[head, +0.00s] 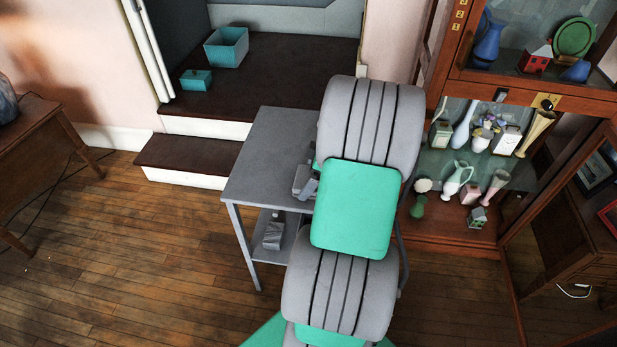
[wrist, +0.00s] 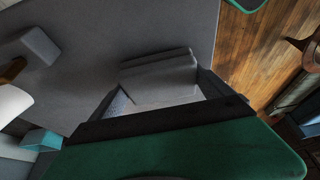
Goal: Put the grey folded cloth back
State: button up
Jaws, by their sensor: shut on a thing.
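The grey folded cloth (wrist: 158,72) shows in the wrist view as a layered grey piece between the fingertips of my gripper (wrist: 163,92). My gripper is shut on it. The cloth is over the grey top of a side table (head: 262,150); I cannot tell whether it touches the top. In the head view my arm hides much of the table's right side, and a small grey shape (head: 303,181) at the arm's edge is probably the cloth or part of my gripper.
A grey block (wrist: 40,46) and a white object (wrist: 12,104) are at the wrist view's left. A grey item (head: 273,236) sits on the table's lower shelf. Teal boxes (head: 227,48) stand on the dark step. A glass cabinet (head: 530,95) of ornaments is right.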

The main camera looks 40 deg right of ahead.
jog(key=o, duration=1.6)
jog(key=p+v, duration=0.2)
jog(key=v, duration=1)
jog(key=w+a+m+g+h, duration=0.1)
jog(key=w+a+m+g, duration=0.2)
jog(key=a, duration=1.8)
jog(key=s+a+m, duration=0.1)
jog(key=s+a, duration=0.1)
jog(key=a, duration=0.1)
jog(key=s+a+f+m+t+h, duration=0.1)
jog(key=s+a+m, duration=0.1)
jog(key=a, duration=0.1)
jog(key=s+a+m, duration=0.1)
jog(key=s+a, duration=0.1)
jog(key=a, duration=0.1)
jog(key=shift+s+a+f+h, duration=0.3)
jog(key=shift+s+a+f, duration=0.05)
jog(key=shift+s+a, duration=0.05)
